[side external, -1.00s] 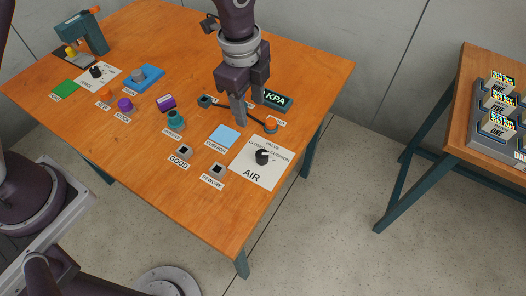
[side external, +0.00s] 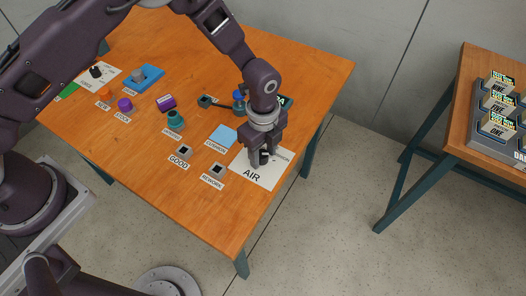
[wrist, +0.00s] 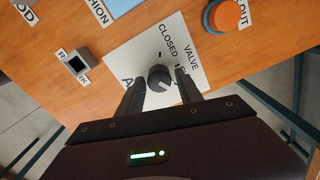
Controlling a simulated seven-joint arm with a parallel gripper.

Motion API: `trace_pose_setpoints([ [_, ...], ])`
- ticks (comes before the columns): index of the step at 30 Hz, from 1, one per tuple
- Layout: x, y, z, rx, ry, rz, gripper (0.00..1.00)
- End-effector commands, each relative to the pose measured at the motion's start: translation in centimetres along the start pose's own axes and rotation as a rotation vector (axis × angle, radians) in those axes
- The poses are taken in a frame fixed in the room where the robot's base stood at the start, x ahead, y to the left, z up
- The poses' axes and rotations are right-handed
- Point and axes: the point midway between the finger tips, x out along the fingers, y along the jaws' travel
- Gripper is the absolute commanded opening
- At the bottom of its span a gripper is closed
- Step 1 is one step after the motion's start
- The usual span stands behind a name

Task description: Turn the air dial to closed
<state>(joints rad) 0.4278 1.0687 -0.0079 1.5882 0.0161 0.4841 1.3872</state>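The air dial is a small dark round knob (wrist: 159,77) on a white card (wrist: 128,57) near the table's right front edge. The card reads VALVE, CLOSED and AIR; part of its lettering is hidden by my fingers. In the side view the card (side external: 250,177) shows AIR, and the knob is mostly hidden behind my fingers. My gripper (wrist: 161,85) is over the card, pointing down, its two fingers apart on either side of the knob. I see no clear contact with it. The knob's pointer direction is not clear.
A blue square CUSHION pad (side external: 222,137) and the GOOD (side external: 183,152) and REWORK (side external: 217,169) sockets lie left of the card. A second table (side external: 456,128) with boxes stands right, across a gap.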

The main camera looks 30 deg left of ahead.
Motion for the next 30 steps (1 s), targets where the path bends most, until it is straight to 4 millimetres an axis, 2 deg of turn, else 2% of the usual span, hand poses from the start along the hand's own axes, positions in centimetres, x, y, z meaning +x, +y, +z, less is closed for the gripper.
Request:
trace_pose_setpoints([
  [1,-0.01,0.00,0.00,0.000,0.000,0.000,0.30],
  [6,-0.03,0.00,0.00,-0.001,0.000,0.000,0.00],
  [17,-0.07,-0.05,-0.02,-0.056,0.001,-0.001,0.00],
  [30,-0.10,-0.21,-0.04,-0.411,0.001,-0.001,0.00],
])
